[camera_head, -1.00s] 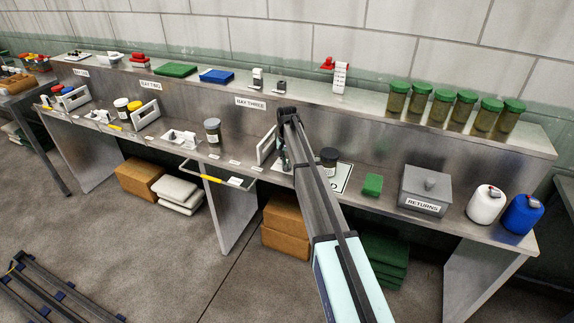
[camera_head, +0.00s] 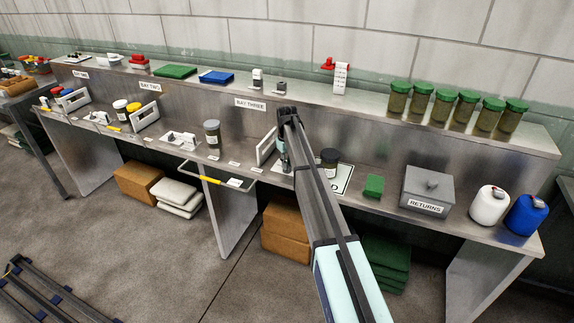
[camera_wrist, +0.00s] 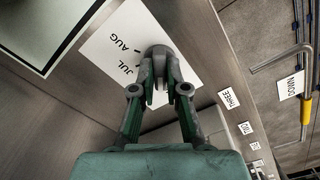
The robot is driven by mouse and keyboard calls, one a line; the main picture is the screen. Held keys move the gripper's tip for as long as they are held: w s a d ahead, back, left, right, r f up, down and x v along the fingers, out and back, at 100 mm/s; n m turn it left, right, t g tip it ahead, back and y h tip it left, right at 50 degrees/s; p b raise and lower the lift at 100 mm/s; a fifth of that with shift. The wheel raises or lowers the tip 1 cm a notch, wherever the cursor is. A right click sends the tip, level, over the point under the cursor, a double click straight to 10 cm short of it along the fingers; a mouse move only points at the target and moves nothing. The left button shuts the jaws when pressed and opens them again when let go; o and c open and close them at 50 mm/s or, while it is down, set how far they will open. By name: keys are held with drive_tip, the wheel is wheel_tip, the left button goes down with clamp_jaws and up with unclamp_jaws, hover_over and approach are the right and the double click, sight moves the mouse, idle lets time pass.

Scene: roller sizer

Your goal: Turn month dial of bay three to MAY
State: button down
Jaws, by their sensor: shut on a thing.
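The month dial shows in the wrist view as a white card (camera_wrist: 104,47) with JUL and AUG readable; its other months are hidden or cut off, so I cannot tell the set month. A grey round knob (camera_wrist: 157,51) sits on the card. My gripper (camera_wrist: 160,74) is shut on this knob, with its fingertips around it. In the head view my gripper (camera_head: 283,160) reaches down to the bench just right of a white upright frame (camera_head: 266,146), below the BAY THREE sign (camera_head: 250,104). My arm hides most of the dial there.
A dark jar (camera_head: 329,161) stands close right of my arm on a white board. A green block (camera_head: 373,186) and the RETURNS box (camera_head: 427,190) are further right. A yellow-gripped rail (camera_head: 219,180) juts from the bench front.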

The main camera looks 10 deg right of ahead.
drive_tip(key=shift+n, duration=0.6)
drive_tip(key=c, duration=1.2)
unclamp_jaws()
wheel_tip(320, 180, up, 12)
